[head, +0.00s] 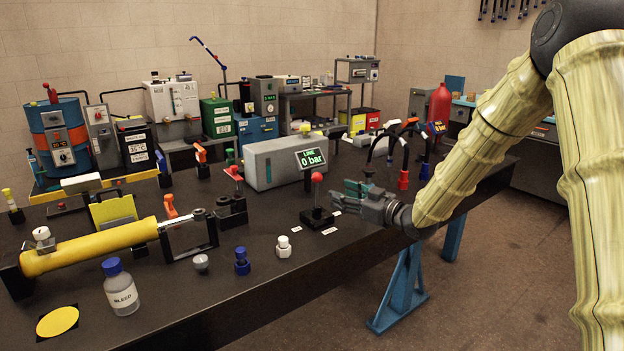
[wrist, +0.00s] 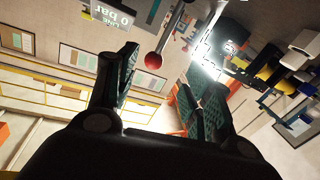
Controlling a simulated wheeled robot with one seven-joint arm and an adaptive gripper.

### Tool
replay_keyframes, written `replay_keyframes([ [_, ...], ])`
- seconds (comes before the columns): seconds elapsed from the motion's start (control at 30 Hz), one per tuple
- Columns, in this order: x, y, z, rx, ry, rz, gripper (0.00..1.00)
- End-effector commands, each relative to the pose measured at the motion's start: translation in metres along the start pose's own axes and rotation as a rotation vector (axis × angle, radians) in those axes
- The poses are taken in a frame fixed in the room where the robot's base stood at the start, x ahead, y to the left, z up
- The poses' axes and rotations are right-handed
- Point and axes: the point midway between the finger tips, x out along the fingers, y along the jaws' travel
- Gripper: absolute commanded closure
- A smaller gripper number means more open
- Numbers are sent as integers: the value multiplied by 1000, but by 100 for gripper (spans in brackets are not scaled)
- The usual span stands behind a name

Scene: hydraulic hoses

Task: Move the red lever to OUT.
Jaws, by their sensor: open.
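The lever (head: 317,197) has a red ball knob (head: 317,178) on a thin metal rod. It stands nearly upright on a black base (head: 317,216) on the dark bench. Small white labels (head: 329,231) lie around the base, too small to read. My gripper (head: 345,194) is just right of the lever, pointing left towards it, with its fingers apart and nothing between them that I can make out. In the wrist view the red knob (wrist: 153,61) shows near the open fingertips (wrist: 160,75), nearer the left finger. I cannot tell whether they touch.
A grey box with a display reading 0 bar (head: 311,159) stands behind the lever. Hoses with red and blue ends (head: 403,180) are behind my gripper. A white-capped fitting (head: 283,247) and a blue fitting (head: 242,261) stand in front left.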

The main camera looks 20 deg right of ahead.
Motion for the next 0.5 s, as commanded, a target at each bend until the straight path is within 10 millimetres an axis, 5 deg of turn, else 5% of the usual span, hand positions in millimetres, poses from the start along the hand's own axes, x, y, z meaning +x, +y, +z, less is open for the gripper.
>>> replay_keyframes([
  [0.23, 12, 4, -15, -22, 28, -14, 49],
  [0.5, 55, 1, -16, -21, 28, -16, 49],
])
